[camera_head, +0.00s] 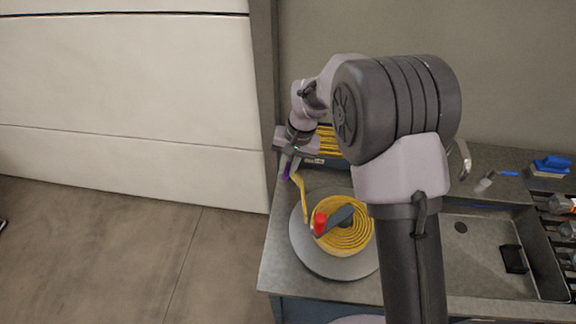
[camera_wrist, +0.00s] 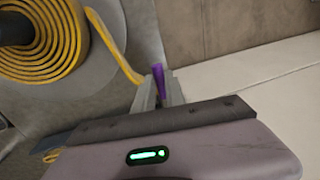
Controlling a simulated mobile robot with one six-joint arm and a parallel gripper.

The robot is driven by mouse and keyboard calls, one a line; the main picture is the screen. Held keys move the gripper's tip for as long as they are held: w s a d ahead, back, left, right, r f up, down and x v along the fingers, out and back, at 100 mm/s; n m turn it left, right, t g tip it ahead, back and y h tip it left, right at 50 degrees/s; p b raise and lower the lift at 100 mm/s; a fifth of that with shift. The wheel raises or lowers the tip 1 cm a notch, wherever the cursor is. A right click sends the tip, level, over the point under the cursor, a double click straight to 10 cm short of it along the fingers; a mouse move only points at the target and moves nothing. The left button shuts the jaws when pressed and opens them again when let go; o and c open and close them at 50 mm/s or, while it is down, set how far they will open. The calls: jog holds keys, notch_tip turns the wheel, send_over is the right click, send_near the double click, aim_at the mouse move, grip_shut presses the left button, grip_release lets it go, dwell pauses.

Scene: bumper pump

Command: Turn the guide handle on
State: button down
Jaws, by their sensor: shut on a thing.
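A slim purple piece (camera_wrist: 158,76), probably the guide handle, is between the fingers of my gripper (camera_wrist: 161,92) in the wrist view. My gripper is shut on it. In the head view my gripper (camera_head: 290,167) is at the left edge of the counter, with a bit of purple at its fingertips. A yellow strip (camera_head: 302,196) runs from there to a yellow coil (camera_head: 350,238) on a round grey plate (camera_head: 318,262). The strip and coil also show in the wrist view (camera_wrist: 116,55). The fingers and wrist body hide most of the purple piece and its mount.
A dark lever with a red knob (camera_head: 320,222) sits over the coil. More yellow coil (camera_head: 328,145) is behind my wrist. A sink (camera_head: 480,245), a blue sponge (camera_head: 552,164) and a rack with bottles (camera_head: 562,204) are to the right. Open floor (camera_head: 120,250) lies left of the counter.

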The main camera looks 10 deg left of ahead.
jog(key=shift+r, duration=0.1)
jog(key=w+d+n+g+h+p, duration=0.2)
jog(key=w+d+n+p, duration=0.2)
jog(key=n+p, duration=0.5)
jog(key=shift+w+d+n+p, duration=0.3)
jog(key=shift+w+n, duration=0.75)
jog(key=shift+n, duration=3.35)
jog(key=shift+w+a, duration=0.1)
jog(key=c, duration=1.4)
grip_release()
